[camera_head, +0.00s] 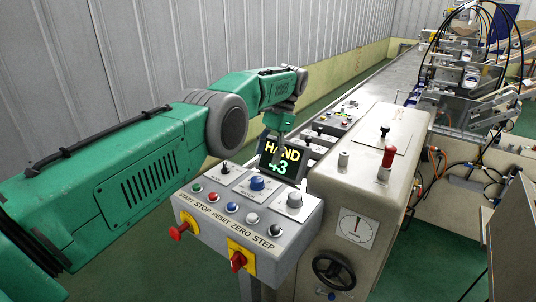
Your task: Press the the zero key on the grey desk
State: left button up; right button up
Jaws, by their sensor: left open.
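The grey desk (280,255) is a sloped control box in the middle of the head view. Its front row is labelled START, STOP, RESET, ZERO, STEP. The zero key (252,217) is the white round button above the word ZERO, between a blue button and a black one. My left arm comes in from the left and passes above and behind the desk. My left gripper (279,150) points down in front of the display, behind the button row and apart from the zero key. It is open, but its fingers are small and partly blend with the display. My right gripper is not in view.
A display (283,160) reading HAND 43 stands behind the desk. Red knobs (238,261) on yellow plates stick out from the desk's front. A beige machine cabinet (365,170) with a red-topped lever (387,160) and handwheel (334,270) stands close on the right.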

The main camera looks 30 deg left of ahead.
aim_at(252, 217)
jog(key=k+j, duration=0.1)
jog(key=k, duration=0.9)
